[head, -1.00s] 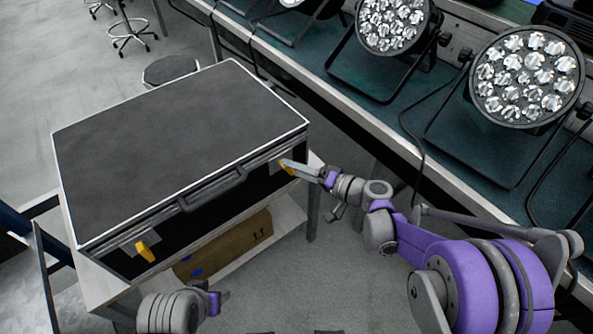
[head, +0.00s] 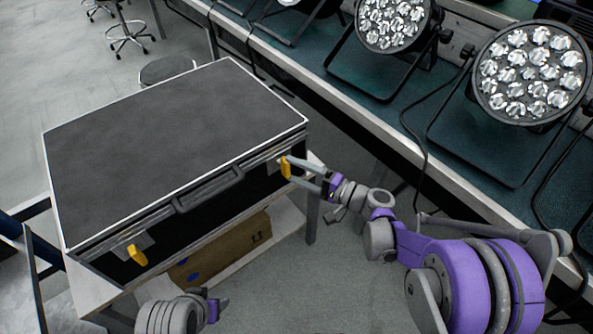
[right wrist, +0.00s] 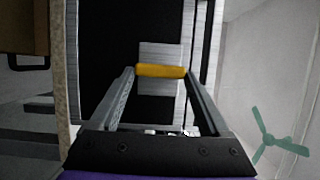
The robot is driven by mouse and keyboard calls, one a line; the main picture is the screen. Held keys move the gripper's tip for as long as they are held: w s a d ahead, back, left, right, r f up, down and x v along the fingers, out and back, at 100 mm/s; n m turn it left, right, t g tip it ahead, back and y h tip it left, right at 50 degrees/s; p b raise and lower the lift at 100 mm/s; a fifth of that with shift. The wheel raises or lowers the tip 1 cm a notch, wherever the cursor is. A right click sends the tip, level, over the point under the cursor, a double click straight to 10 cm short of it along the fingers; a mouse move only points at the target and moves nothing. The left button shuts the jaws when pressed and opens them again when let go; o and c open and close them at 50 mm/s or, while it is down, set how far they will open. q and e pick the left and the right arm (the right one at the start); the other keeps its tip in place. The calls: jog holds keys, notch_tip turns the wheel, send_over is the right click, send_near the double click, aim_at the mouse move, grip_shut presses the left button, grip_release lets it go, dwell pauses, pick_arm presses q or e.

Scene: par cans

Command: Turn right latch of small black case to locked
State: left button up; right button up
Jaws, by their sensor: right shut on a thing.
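The small black case (head: 170,140) stands shut on a light table, its front towards me. Its right latch (head: 286,167) is a yellow tab on the front, standing about upright in the head view. The left latch (head: 137,254) is a similar yellow tab at the front's left end. My right gripper (head: 290,169) has its fingers around the right latch. In the right wrist view the latch (right wrist: 161,71) lies crosswise between the two fingertips and in contact with them. My left gripper (head: 218,305) is at the bottom, apart from the case; its fingers are mostly hidden.
A cardboard box (head: 225,250) sits on the shelf under the case. A long green-topped bench (head: 440,140) with several par lights runs along the right, close to my right arm. A stool (head: 167,70) stands behind the case. Open floor lies in front.

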jog(key=o, duration=1.2)
jog(key=p+v, duration=0.1)
jog(key=v, duration=0.9)
jog(key=shift+s+d, duration=0.2)
jog(key=shift+d, duration=0.15)
